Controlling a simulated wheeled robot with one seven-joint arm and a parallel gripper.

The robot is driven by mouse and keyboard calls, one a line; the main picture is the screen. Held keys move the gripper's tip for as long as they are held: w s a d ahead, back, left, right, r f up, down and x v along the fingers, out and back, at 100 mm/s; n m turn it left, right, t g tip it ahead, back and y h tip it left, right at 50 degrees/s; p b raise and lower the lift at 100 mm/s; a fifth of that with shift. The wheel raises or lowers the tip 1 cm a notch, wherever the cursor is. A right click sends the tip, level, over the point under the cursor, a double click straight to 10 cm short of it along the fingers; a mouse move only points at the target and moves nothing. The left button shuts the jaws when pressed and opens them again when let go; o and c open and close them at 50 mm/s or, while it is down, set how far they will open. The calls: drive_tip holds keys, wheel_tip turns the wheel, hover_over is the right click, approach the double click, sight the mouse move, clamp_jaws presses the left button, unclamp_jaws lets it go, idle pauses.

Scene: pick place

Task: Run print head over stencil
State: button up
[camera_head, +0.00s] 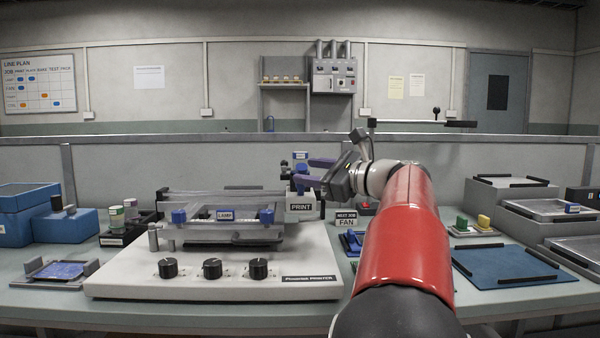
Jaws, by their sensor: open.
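A print machine (215,285) with a pale base and several black knobs stands on the bench at centre left. Above its bed is a clear-sided frame with a blue clamp (179,216) on the left and another (267,216) on the right. A "LAMP" label sits between them. The print head (300,207) appears to be the grey block labelled "PRINT" at the frame's right end. My gripper (308,170) is open beside and above this block, its purple-blue fingers pointing left. I cannot tell whether they touch anything. The stencil cannot be made out clearly.
Blue bins (25,215) and small jars (117,218) stand at left, with a small tray (58,273) in front. At right are a blue mat (510,268), green and yellow blocks (462,223) and grey trays (540,208).

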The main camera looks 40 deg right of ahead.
drive_tip(key=v, duration=0.3)
drive_tip(key=shift+s+d, duration=0.1)
drive_tip(key=shift+s, duration=0.2)
idle(0.3)
